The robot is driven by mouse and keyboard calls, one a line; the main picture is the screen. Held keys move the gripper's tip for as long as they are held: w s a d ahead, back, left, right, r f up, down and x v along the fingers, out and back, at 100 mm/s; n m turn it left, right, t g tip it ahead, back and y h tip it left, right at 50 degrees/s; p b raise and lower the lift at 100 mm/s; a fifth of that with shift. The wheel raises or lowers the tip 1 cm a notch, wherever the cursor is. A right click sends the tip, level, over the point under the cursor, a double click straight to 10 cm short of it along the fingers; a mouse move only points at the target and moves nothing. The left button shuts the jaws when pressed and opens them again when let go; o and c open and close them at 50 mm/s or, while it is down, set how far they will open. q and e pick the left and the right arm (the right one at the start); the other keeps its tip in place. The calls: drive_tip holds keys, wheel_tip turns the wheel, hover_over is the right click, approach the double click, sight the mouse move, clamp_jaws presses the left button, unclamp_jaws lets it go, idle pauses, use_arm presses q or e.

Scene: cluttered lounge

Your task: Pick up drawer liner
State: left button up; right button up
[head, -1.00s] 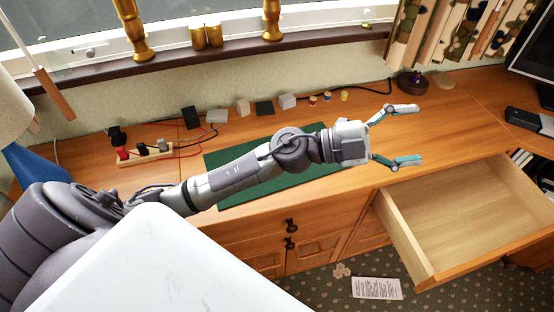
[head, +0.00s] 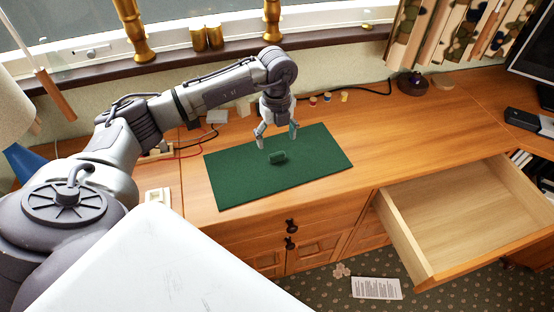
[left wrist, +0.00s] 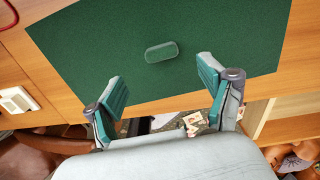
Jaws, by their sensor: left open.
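The drawer liner (head: 235,181) looks to be the flat dark green rectangle lying on the wooden desk top. A small green raised tab or handle (head: 278,157) stands near its middle. In the left wrist view the liner (left wrist: 110,60) fills much of the upper part, and the tab (left wrist: 161,52) lies ahead of the fingers. My left gripper (head: 277,139) points down above the liner, just behind the tab. Its jaws are open and empty, with the fingertips wide apart in the left wrist view (left wrist: 162,88). My right gripper is not in view.
An open, empty wooden drawer (head: 455,222) juts out at right. Several small items, black cables and a dark round object (head: 411,83) lie along the back of the desk. A paper (head: 376,288) is on the carpet. The desk right of the liner is clear.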

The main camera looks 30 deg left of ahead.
sight(277, 154)
use_arm(q)
wheel_tip(277, 154, down, 8)
drive_tip(key=shift+w+r+p, duration=0.1)
drive_tip(key=shift+r+p, duration=0.05)
drive_tip(key=shift+p, duration=0.35)
drive_tip(key=c, duration=1.3)
drive_tip(key=shift+r, duration=0.1)
